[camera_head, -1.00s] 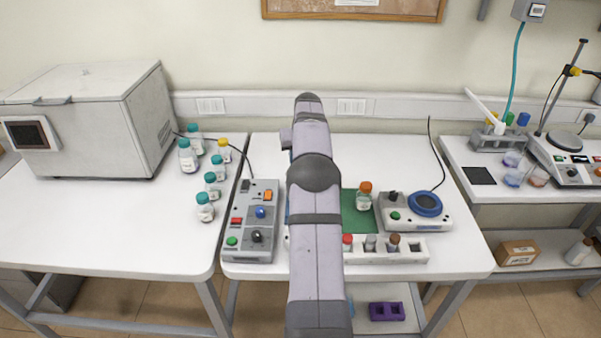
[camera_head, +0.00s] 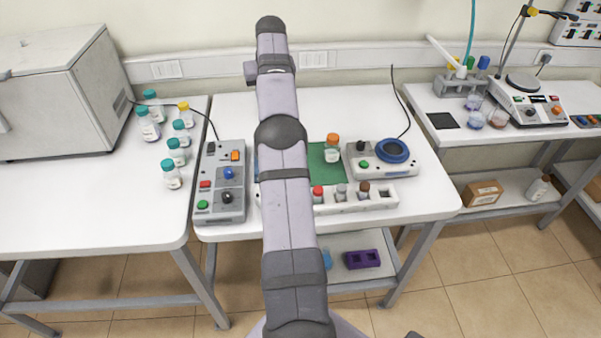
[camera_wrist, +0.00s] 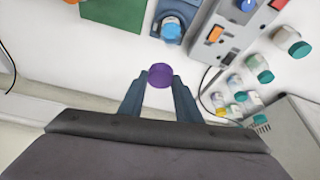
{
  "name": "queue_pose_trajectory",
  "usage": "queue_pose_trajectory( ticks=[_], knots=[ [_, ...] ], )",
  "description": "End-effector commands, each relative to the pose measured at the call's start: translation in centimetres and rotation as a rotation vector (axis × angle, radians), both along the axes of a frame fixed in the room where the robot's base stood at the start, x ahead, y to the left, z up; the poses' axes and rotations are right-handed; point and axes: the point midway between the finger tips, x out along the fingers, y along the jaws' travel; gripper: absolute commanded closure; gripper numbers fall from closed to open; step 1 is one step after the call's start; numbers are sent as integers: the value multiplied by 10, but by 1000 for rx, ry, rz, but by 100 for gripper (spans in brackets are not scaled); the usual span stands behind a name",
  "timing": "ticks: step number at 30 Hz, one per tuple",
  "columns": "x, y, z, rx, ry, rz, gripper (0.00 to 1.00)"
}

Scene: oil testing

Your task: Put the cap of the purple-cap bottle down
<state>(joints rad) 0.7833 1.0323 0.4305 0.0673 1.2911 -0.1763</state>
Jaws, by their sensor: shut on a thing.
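In the wrist view my gripper (camera_wrist: 160,82) is shut on a round purple cap (camera_wrist: 159,76), held between the two fingertips. White table top shows beyond the cap; its height above the table is hard to tell. In the head view my arm hides the gripper and the cap. A blue-topped thing (camera_wrist: 171,29) on a blue base stands beyond the cap in the wrist view; I cannot tell if it is the purple-cap bottle.
The green mat (camera_head: 322,170) carries an orange-capped bottle (camera_head: 332,150). A stirrer with a blue ring (camera_head: 392,151), a white vial rack (camera_head: 375,203) and a grey control box (camera_head: 222,187) stand around it. Several teal-capped bottles (camera_head: 172,175) stand at left.

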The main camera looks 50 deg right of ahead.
Motion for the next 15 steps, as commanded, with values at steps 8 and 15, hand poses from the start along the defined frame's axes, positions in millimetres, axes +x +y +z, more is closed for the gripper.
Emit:
queue_pose_trajectory(
  ticks=[8, 15],
  knots=[
    [-4, -4, 7, -1, -1, -8, 90],
    [-8, -4, 14, 0, 0, -12, 90]
  ],
)
